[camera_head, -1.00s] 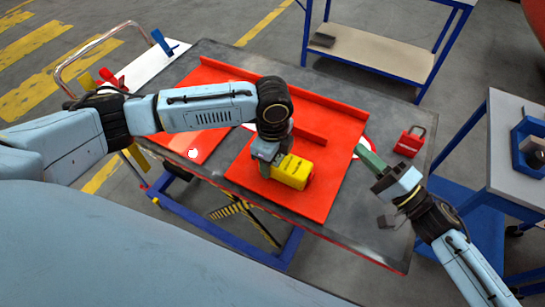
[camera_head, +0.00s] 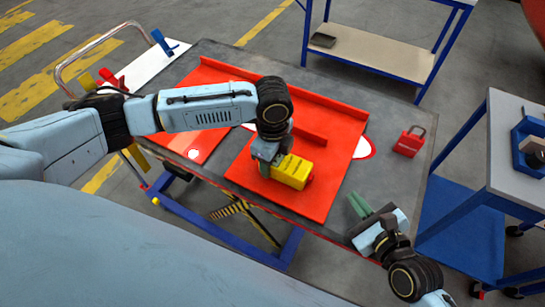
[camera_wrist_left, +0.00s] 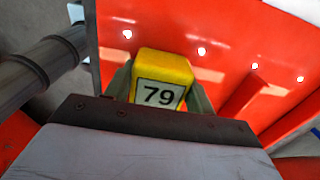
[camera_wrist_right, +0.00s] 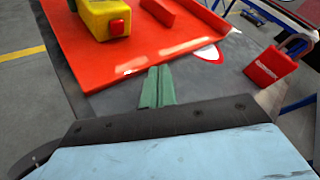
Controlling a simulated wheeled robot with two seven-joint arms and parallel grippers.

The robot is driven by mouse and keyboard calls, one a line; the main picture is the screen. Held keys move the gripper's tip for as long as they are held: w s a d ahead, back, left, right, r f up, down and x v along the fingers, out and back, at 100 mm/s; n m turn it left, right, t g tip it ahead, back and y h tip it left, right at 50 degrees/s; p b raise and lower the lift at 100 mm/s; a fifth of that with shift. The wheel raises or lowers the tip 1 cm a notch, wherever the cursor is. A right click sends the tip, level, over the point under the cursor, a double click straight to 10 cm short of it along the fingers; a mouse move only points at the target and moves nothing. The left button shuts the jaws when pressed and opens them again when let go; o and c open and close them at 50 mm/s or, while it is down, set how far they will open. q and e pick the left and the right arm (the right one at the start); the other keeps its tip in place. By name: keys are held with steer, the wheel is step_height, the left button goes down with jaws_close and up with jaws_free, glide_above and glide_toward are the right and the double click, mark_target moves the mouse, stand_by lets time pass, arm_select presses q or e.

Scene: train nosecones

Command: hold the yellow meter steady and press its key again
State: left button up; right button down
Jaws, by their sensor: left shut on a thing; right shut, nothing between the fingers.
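The yellow meter (camera_head: 291,171) rests on the red tray (camera_head: 318,205). My left gripper (camera_head: 268,165) is shut on it from the left. In the left wrist view the meter (camera_wrist_left: 165,68) sits between the fingers, and its display reads 79. A red key (camera_wrist_right: 117,27) shows on the end of the meter in the right wrist view. My right gripper (camera_head: 361,206) is shut and empty, its green fingers together (camera_wrist_right: 157,86). It is in front of the tray's right corner, apart from the meter.
A red padlock-shaped block (camera_head: 409,141) stands on the dark table (camera_head: 402,115) right of the tray. A red-and-white round mark (camera_head: 364,148) lies partly under the tray's edge. A blue-framed cart (camera_head: 492,155) stands at the right.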

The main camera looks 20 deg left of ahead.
mark_target(325, 195)
arm_select(q)
steer(key=shift+s+f, duration=0.15)
steer(key=shift+f, duration=0.05)
arm_select(e)
steer(key=a, duration=0.7)
steer(key=shift+w+a, duration=0.2)
steer(key=shift+w, duration=0.1)
steer(key=shift+a, duration=0.15)
stand_by(1.4)
steer(key=shift+a, duration=0.5)
stand_by(0.4)
steer(key=shift+d, duration=0.65)
steer(key=shift+s+d, duration=0.2)
steer(key=shift+d, duration=2.8)
